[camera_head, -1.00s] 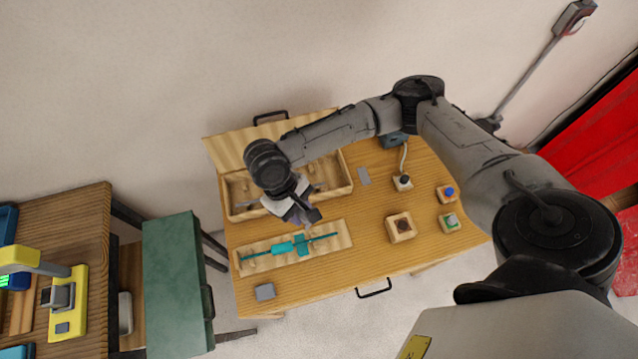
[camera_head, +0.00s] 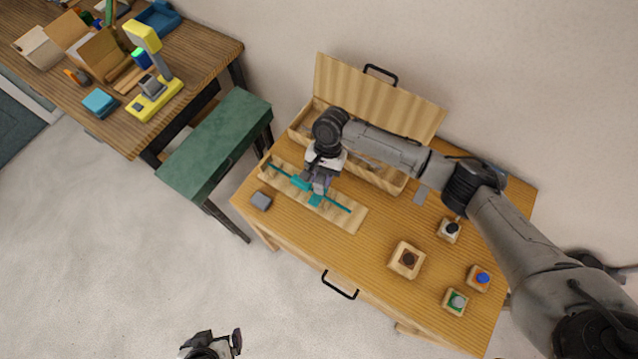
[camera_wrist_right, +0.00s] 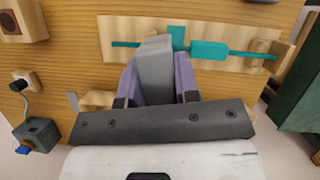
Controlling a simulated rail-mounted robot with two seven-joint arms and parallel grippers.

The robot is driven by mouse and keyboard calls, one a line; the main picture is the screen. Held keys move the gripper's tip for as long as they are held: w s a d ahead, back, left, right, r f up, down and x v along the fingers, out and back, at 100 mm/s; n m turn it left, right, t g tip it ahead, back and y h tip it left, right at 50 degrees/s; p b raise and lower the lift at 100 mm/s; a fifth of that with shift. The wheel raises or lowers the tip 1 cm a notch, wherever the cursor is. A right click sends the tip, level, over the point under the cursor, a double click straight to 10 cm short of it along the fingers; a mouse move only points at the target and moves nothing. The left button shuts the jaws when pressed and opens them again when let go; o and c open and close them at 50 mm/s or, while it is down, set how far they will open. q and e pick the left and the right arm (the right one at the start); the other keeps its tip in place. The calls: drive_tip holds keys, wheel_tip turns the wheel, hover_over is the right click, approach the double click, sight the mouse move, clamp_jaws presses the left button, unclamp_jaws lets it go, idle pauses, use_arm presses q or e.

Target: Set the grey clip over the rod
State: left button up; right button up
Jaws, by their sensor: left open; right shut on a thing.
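A teal rod (camera_head: 338,206) with wider teal blocks along it lies on a pale wooden board (camera_head: 350,220) on the table. It also shows in the right wrist view (camera_wrist_right: 125,44), running across the top. My right gripper (camera_head: 321,186) is over the board and hides part of the rod. In the right wrist view its purple fingers (camera_wrist_right: 157,85) are shut on the grey clip (camera_wrist_right: 153,72). The clip's far end overlaps the rod in that view; I cannot tell whether they touch. My left gripper (camera_head: 228,341) is open and empty at the bottom edge, away from the table.
An open wooden case (camera_head: 395,178) stands behind the board, under my right arm. Several small wooden blocks with buttons, one a blue button (camera_head: 482,278), stand at the right. A green stool (camera_head: 215,145) stands left.

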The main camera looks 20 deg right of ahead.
sight(318, 180)
drive_tip(key=f, duration=0.1)
drive_tip(key=w+f+m, duration=0.1)
drive_tip(key=f, duration=0.1)
drive_tip(key=w+f+m+b, duration=0.1)
drive_tip(key=f, duration=0.1)
drive_tip(key=shift+a+f+t+y, duration=0.2)
drive_tip(key=shift+a+t+y, duration=0.1)
drive_tip(key=shift+y, duration=0.1)
drive_tip(key=shift+d+f+m, duration=0.1)
drive_tip(key=shift+f+m, duration=0.2)
drive_tip(key=shift+f, duration=0.15)
wheel_tip(318, 180, down, 4)
drive_tip(key=b, duration=0.5)
drive_tip(key=shift+f+b, duration=0.65)
drive_tip(key=shift+b, duration=0.4)
drive_tip(key=shift+r+p, duration=0.1)
drive_tip(key=shift+p, duration=0.45)
drive_tip(key=shift+p, duration=0.35)
